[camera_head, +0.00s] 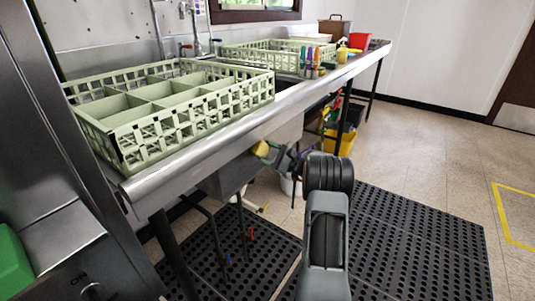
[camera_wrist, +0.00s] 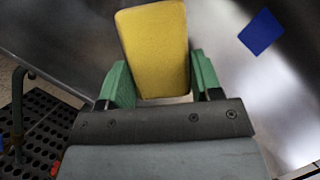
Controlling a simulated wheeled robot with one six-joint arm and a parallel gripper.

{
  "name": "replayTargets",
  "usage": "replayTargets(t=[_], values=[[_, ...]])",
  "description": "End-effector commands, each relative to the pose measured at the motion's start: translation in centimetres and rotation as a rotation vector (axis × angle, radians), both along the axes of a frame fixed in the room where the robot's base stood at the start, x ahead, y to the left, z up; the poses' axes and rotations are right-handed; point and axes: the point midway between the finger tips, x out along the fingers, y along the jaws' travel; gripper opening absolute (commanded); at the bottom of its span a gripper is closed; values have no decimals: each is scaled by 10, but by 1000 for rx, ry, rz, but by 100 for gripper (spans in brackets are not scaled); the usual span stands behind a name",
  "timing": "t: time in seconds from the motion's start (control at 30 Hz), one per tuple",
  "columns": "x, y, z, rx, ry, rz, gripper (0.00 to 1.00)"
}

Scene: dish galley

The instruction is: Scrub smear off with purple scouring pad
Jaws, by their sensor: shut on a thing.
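My gripper (camera_wrist: 162,82) is shut on a yellow block-shaped pad (camera_wrist: 154,48), its green fingers on either side of it. No purple shows on the pad's visible face. In the head view, my gripper (camera_head: 272,152) holds the yellow pad (camera_head: 261,149) by the steel side below the counter's front edge. Whether the pad touches the steel, I cannot tell. A blue square patch (camera_wrist: 261,32) shows on the steel surface, up and right of the pad in the wrist view. I cannot make out a definite smear.
A pale green divided rack (camera_head: 180,100) stands on the steel counter (camera_head: 215,140), with another rack (camera_head: 262,55) farther along. Several coloured upright items (camera_head: 310,62) stand near it. Black perforated mats (camera_head: 410,235) cover the floor. Open floor lies to the right.

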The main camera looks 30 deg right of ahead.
Motion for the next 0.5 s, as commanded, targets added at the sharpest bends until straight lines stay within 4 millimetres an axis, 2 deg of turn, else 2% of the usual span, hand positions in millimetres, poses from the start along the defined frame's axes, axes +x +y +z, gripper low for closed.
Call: replayTargets(t=[0.5], values=[[-47, -24, 0, 0, 0, -4, 40]])
